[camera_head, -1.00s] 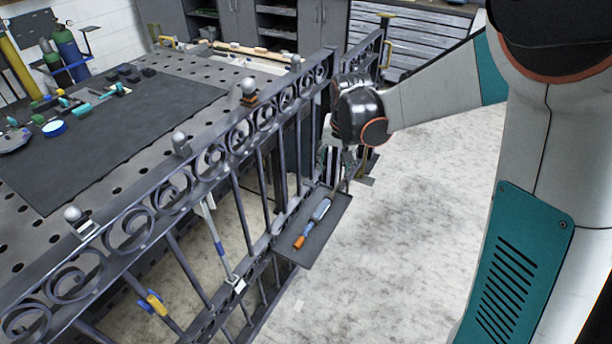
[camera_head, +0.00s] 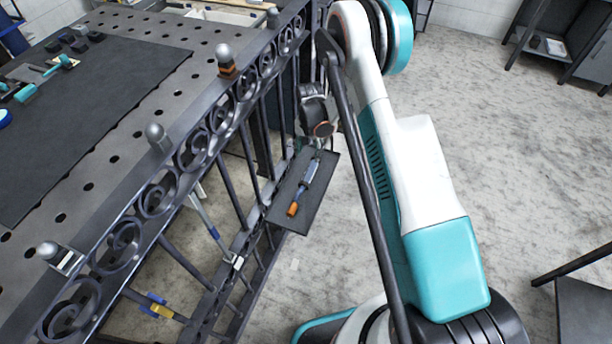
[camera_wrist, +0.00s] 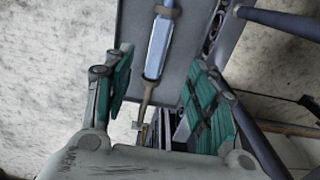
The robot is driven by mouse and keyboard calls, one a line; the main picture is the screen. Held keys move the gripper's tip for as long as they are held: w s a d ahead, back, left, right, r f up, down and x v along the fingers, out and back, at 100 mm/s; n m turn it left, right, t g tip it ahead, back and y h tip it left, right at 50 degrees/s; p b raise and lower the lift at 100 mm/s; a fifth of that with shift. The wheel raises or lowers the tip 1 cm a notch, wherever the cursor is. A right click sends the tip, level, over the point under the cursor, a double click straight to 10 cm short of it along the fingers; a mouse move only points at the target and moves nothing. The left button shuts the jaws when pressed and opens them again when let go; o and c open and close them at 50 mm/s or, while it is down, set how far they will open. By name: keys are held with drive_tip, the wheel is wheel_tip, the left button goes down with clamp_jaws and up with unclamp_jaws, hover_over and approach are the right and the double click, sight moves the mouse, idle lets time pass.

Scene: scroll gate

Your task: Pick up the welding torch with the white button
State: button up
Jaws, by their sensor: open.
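A slim tool (camera_head: 306,184) with a blue-grey handle and an orange end lies on a small dark shelf (camera_head: 315,198) beside the gate. It looks like a torch, but I cannot make out a white button. In the wrist view its pale blue handle (camera_wrist: 159,45) has a brown collar, and a thin brass-coloured neck runs down between my fingers. My gripper (camera_wrist: 156,72) is open, its teal-padded fingers on either side of the tool with gaps. In the head view my gripper (camera_head: 312,146) is at the shelf's far end, its fingers mostly hidden by the wrist.
A dark scrolled iron gate (camera_head: 157,199) stands along the shelf's left side. A perforated welding table (camera_head: 120,145) with a dark mat lies beyond it. A yellow-and-blue item (camera_head: 156,306) is on the gate's lower left. The floor to the right is open, with a dark stand (camera_head: 585,310) at the edge.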

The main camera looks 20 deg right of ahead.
drive_tip(key=b, duration=0.3)
hover_over(308, 174)
drive_tip(key=f, duration=0.8)
drive_tip(key=shift+w+d+f, duration=0.15)
drive_tip(key=shift+d+f, duration=0.05)
drive_tip(key=shift+f, duration=0.05)
drive_tip(key=shift+a+f+b, duration=0.1)
drive_tip(key=shift+f+b, duration=1.2)
drive_tip(key=shift+f, duration=1.35)
drive_tip(key=shift+r, duration=0.1)
clamp_jaws()
